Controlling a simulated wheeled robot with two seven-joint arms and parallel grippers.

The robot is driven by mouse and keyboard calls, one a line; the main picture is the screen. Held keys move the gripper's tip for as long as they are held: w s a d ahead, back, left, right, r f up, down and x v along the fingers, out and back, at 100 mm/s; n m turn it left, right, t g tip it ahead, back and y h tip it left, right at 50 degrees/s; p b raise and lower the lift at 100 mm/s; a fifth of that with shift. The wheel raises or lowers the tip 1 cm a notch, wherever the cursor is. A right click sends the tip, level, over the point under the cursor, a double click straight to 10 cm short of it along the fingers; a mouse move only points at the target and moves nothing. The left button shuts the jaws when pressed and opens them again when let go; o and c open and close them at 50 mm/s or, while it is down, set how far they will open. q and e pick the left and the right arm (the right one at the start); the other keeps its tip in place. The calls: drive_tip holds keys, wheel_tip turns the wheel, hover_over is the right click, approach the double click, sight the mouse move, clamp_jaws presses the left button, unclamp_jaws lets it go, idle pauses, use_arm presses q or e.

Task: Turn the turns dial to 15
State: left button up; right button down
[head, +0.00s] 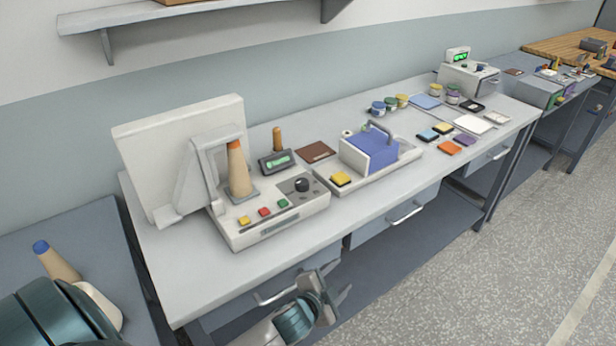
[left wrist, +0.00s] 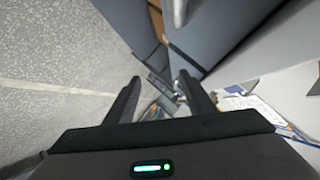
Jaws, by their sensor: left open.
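The dial, a black round knob (head: 302,184), sits on a dark plate on the right part of the white winding machine (head: 262,231). Its setting and markings are too small to read. A small dark display (head: 278,161) with green digits, not legible, stands behind it. A tan cone (head: 238,170) stands on the machine, left of the knob. My left gripper (head: 338,283) is low in front of the bench, below the tabletop and well apart from the knob. In the left wrist view its two fingers (left wrist: 158,80) are spread with nothing between them. My right gripper does not show.
Yellow, red and green buttons (head: 264,211) line the machine's front. A tray with a blue block (head: 368,149) stands right of it. Drawer handles (head: 405,214) stick out from the bench front. A shelf (head: 180,14) hangs above. The floor (head: 480,270) at right is clear.

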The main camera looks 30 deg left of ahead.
use_arm(q)
drive_tip(key=w+d+r+m+g+h, duration=0.1)
drive_tip(key=w+d+r+m+h, duration=0.3)
drive_tip(key=r+m, duration=0.5)
drive_tip(key=w+d+r+m+h, duration=0.1)
drive_tip(key=w+r+m+h, duration=0.5)
drive_tip(key=r+m, duration=0.35)
drive_tip(key=w+d+r+m+g+h, duration=0.1)
drive_tip(key=w+d+r+m+h, duration=0.3)
drive_tip(key=r+m, duration=0.55)
drive_tip(key=s+a+r+m+g+y, duration=0.1)
drive_tip(key=a+r+m+g+y, duration=0.1)
drive_tip(key=a, duration=0.9)
drive_tip(key=s+a+r+m+g+y, duration=0.2)
drive_tip(key=a+m+g+y, duration=0.2)
drive_tip(key=a, duration=0.8)
drive_tip(key=s+a+r+m+g+y, duration=0.2)
drive_tip(key=a+m, duration=0.4)
drive_tip(key=a, duration=0.6)
drive_tip(key=shift+r+g+y, duration=0.15)
drive_tip(key=shift+g+y, duration=0.45)
drive_tip(key=shift+y, duration=0.5)
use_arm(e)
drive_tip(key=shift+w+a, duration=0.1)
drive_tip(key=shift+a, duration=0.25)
